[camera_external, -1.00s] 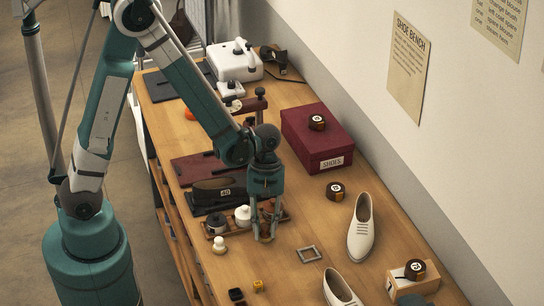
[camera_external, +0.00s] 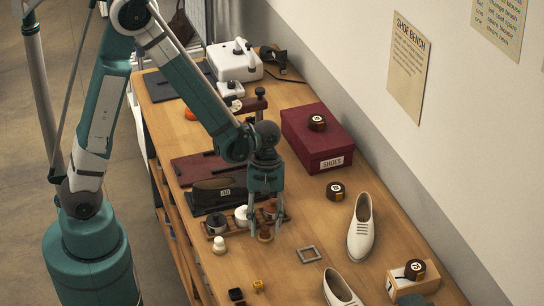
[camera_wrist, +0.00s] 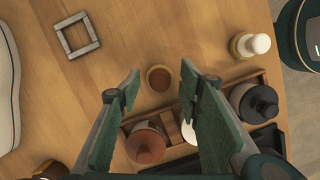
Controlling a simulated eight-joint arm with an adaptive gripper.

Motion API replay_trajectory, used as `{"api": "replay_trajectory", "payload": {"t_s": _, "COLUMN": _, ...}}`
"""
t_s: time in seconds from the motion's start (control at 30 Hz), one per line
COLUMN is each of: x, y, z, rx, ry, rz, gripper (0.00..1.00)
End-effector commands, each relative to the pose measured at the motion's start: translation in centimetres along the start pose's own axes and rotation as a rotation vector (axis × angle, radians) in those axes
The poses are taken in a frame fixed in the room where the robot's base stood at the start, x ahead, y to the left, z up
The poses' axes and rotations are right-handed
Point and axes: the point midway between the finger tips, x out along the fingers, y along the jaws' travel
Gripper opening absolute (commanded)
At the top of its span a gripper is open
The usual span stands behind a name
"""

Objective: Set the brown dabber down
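The brown dabber (camera_external: 265,236) stands on the bare wood of the bench, in front of the jar rack. In the wrist view the brown dabber (camera_wrist: 158,78) shows from above as a round brown top with a pale rim. My gripper (camera_external: 265,232) is open over it; in the wrist view the fingers (camera_wrist: 156,84) are spread on either side, with a gap between each finger and the dabber. It looks upright. How far the fingertips are above the bench is hard to tell.
A wooden rack (camera_wrist: 228,84) with brown-lidded (camera_wrist: 146,146), white and dark-lidded (camera_wrist: 257,103) jars is close to my fingers. A white-topped dabber (camera_wrist: 251,45) stands beside the rack. A square metal frame (camera_external: 309,254) and white shoes (camera_external: 361,228) lie to the right.

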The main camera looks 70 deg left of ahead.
Motion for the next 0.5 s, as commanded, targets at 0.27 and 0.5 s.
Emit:
{"api": "replay_trajectory", "payload": {"t_s": 0.27, "x": -3.1, "y": 0.0, "z": 0.0, "rx": -0.001, "ry": 0.000, "rz": 0.000, "gripper": 0.36}}
{"api": "replay_trajectory", "payload": {"t_s": 0.5, "x": -6.1, "y": 0.0, "z": 0.0, "rx": 0.000, "ry": 0.000, "rz": 0.000, "gripper": 0.36}}
